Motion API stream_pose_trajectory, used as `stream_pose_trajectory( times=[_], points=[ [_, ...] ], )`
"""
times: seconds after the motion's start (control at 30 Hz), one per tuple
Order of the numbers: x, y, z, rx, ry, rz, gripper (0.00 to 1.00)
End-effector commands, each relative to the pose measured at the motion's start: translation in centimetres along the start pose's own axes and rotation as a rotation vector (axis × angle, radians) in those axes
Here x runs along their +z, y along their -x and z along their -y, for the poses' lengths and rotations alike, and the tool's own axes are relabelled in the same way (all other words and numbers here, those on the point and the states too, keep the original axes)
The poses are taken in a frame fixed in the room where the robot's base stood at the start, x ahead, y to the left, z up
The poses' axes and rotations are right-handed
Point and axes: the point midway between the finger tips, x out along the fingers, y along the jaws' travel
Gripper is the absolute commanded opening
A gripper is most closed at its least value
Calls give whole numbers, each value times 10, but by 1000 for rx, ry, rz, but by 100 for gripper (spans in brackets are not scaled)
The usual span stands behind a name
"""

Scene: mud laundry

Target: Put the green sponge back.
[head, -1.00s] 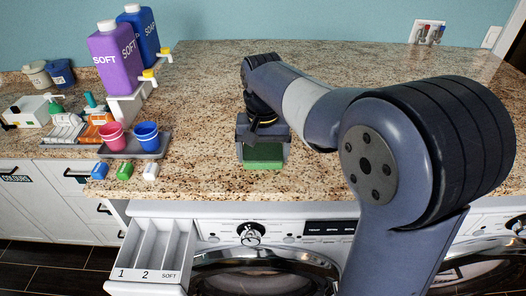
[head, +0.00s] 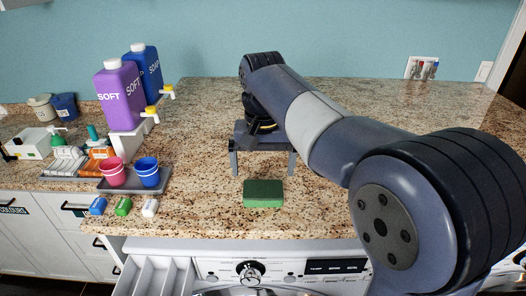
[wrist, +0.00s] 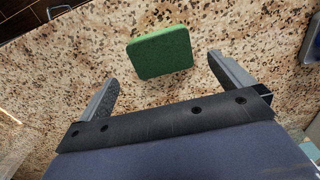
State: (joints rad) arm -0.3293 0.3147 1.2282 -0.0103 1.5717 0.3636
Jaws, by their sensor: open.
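The green sponge (head: 263,193) lies flat on the speckled granite counter, close to its front edge. It also shows in the wrist view (wrist: 160,53), beyond and between the two fingertips. My gripper (head: 263,170) is open and empty, above the counter and behind the sponge in the head view. In the wrist view my gripper's fingers (wrist: 162,72) stand wide apart, and neither touches the sponge.
A grey tray (head: 118,187) with a pink cup (head: 112,172) and a blue cup (head: 147,172) stands to the left. Small blue, green and white pieces lie before it. Purple (head: 117,95) and blue (head: 146,72) jugs stand behind. The counter's right side looks clear.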

Motion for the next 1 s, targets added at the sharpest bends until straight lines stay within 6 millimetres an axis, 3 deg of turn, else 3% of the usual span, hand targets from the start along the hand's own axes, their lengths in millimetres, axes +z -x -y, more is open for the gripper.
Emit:
stream_pose_trajectory(
  times=[0.1,0.3,0.87,1.0],
  points=[
    [0,23,0,-1,0,-3,100],
    [0,41,0,0,0,0,100],
    [0,44,0,0,0,0,100],
    [0,44,0,0,0,0,91]
  ],
)
